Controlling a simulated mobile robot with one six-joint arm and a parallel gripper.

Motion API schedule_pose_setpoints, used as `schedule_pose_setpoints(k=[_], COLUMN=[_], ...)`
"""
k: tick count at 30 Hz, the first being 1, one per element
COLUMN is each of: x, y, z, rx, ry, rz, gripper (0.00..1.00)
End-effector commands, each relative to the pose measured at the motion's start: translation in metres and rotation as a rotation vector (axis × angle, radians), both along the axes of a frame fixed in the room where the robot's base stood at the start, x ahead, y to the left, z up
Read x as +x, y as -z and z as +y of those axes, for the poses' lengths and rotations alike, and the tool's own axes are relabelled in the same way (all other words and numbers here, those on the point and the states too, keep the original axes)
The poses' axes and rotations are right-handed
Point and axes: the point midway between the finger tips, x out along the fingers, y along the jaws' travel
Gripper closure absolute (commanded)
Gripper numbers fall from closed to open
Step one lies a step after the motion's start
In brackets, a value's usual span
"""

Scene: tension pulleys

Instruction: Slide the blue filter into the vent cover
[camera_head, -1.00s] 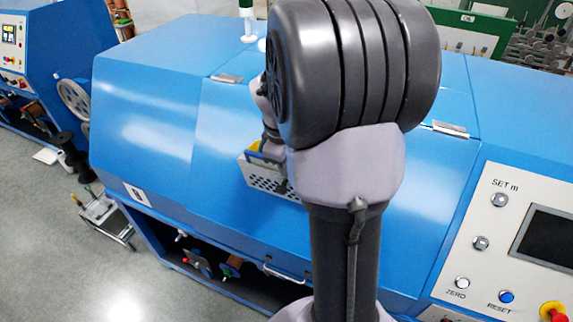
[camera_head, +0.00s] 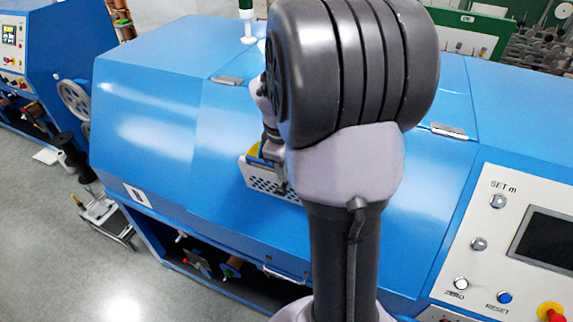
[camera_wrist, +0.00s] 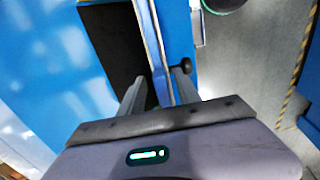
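The vent cover (camera_head: 270,182) is a light grey perforated box on the sloped blue machine front, partly hidden by my arm in the head view. My gripper (camera_wrist: 160,84) is shut on the thin blue filter (camera_wrist: 160,50), which is seen nearly edge-on between the two fingers in the wrist view, with a pale tan edge. In the head view a yellow and blue piece, apparently part of the filter, shows at the vent cover's upper edge beside my gripper. How far it sits inside the cover cannot be told. A dark panel lies left of the filter in the wrist view.
The blue machine (camera_head: 150,110) fills the middle. A control panel (camera_head: 510,240) with buttons and a screen is at the right. A handle (camera_head: 284,272) is below the cover. A small cart (camera_head: 105,215) stands on the floor at left.

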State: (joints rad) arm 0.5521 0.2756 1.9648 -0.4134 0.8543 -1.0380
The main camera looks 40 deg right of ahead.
Motion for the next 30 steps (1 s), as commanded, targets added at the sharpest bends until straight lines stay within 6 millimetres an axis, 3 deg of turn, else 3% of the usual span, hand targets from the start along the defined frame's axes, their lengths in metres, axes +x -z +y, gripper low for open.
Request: schedule_pose_setpoints(k=[8, 11, 14, 24, 30], x=[0.000, 0.000, -0.002, -0.010, -0.014], y=[-0.001, -0.010, -0.031, -0.134, -0.166], z=[0.000, 0.001, 0.006, 0.026, 0.034], rx=[0.000, -0.002, -0.002, -0.002, -0.001], ry=[0.000, 0.000, 0.000, 0.001, -0.001], rz=[0.000, -0.003, -0.005, -0.003, -0.001], gripper=[0.60, 0.60, 0.60, 0.60, 0.60])
